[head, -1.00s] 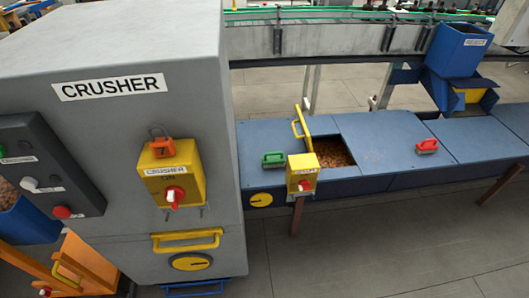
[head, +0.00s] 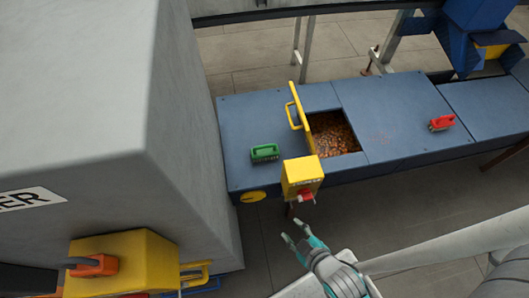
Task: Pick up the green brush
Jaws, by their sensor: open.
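The green brush (head: 265,153) lies on the left part of the blue bench top (head: 237,125), left of the yellow switch box. It is small, with a green handle. My gripper (head: 290,230) is at the lower middle of the head view, in front of the bench and below the brush in the picture. Its fingers are apart and nothing is between them. There is a clear gap between it and the brush.
A yellow box with a red switch (head: 301,178) stands at the bench's front edge, close to my gripper. A yellow handle (head: 293,112) rises beside an opening filled with brown bits (head: 335,135). A red brush (head: 441,122) lies right. The grey crusher housing (head: 90,90) fills the left.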

